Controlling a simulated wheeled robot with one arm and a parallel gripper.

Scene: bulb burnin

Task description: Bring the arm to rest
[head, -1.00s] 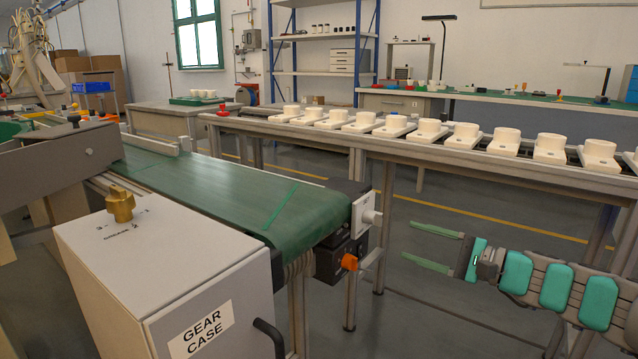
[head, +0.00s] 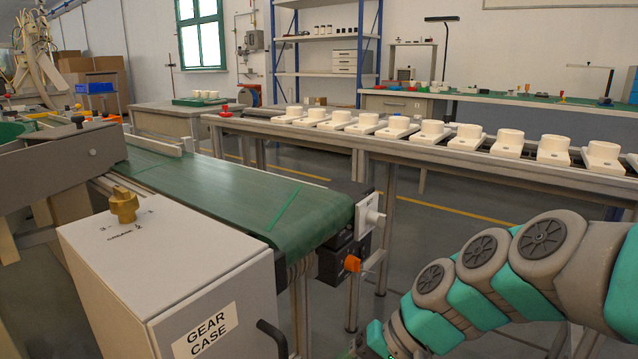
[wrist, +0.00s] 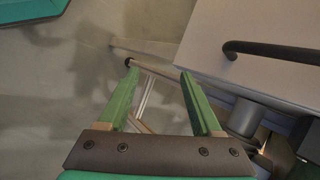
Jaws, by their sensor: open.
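My gripper (wrist: 155,88) shows in the wrist view with its two green fingers apart and nothing between them. Behind the fingers are the grey floor and a metal leg. In the head view my arm is at the lower right, bent down toward the bottom edge, and the fingers are out of sight there. The grey gear case cabinet (head: 185,265) stands left of my arm; its dark handle (wrist: 270,50) shows at the upper right in the wrist view, apart from the fingers.
The green conveyor belt (head: 220,190) ends left of my arm, with an orange knob (head: 352,264) below its end. A long rail (head: 430,148) carrying several cream sockets (head: 509,140) runs behind. Open floor (head: 450,235) lies between the rail and my arm.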

